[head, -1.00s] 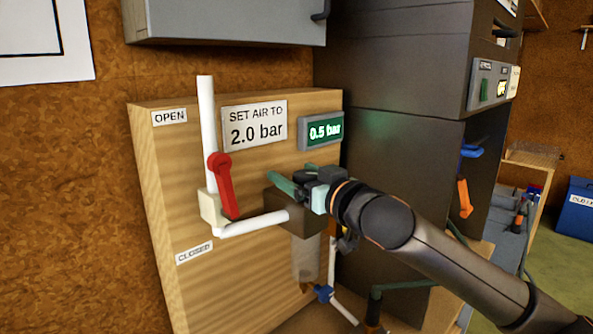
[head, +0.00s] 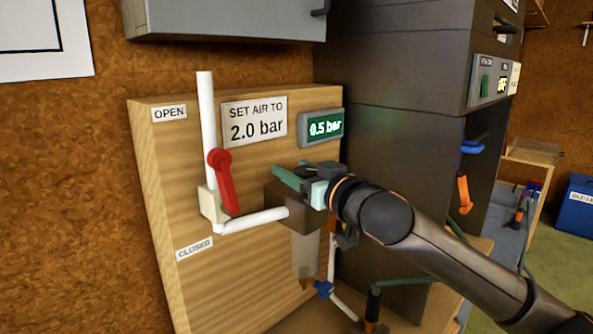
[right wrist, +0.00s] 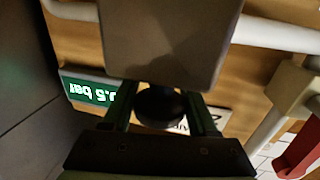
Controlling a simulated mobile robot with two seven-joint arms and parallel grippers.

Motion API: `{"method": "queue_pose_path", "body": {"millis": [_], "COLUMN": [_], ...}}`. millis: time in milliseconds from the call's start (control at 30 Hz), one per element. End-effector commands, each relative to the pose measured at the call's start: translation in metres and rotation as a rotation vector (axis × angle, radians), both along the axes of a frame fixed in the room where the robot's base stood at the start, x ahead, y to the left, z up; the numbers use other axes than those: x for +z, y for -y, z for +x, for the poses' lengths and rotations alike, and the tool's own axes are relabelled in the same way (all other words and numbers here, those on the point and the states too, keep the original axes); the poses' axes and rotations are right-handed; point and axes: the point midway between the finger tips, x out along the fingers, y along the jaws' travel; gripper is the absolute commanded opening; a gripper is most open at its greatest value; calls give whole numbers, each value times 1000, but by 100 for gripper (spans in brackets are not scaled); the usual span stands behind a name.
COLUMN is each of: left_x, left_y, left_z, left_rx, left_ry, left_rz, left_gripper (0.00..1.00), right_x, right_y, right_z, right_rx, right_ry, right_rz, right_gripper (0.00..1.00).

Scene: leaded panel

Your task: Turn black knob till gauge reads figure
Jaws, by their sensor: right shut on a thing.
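The black knob (right wrist: 160,106) shows in the right wrist view between the two green fingers of my right gripper (right wrist: 158,112), which is shut on it. In the head view my right gripper (head: 298,180) is at the top of the dark regulator block (head: 291,207), and its fingers hide the knob. The gauge (head: 325,126) is a green display on the wooden board reading 0.5 bar; it shows upside down in the right wrist view (right wrist: 88,88). A white sign (head: 255,122) says "SET AIR TO 2.0 bar". My left gripper is not in view.
A red lever (head: 222,180) on white pipe stands left of the block, between OPEN and CLOSED labels. A clear bowl (head: 305,258) hangs under the block. A dark cabinet (head: 395,150) stands close on the right, and a grey box (head: 235,22) is above.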

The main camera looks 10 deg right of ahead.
Motion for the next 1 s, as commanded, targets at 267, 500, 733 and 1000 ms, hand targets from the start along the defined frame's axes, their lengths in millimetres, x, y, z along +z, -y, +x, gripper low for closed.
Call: {"method": "queue_pose_path", "body": {"millis": [267,500,733,1000], "left_x": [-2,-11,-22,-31], "left_y": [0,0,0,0], "left_z": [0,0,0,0], "left_rx": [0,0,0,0], "left_ry": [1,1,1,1], "left_rz": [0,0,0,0], "left_gripper": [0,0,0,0], "right_x": [-1,-2,-3,-3], "right_y": [0,1,6,14], "right_z": [0,1,2,2], "right_rx": [-17,-116,-304,-561], "right_ry": [1,-1,-3,-6], "right_rz": [0,4,6,4], "right_gripper": [4,3,3,3]}}
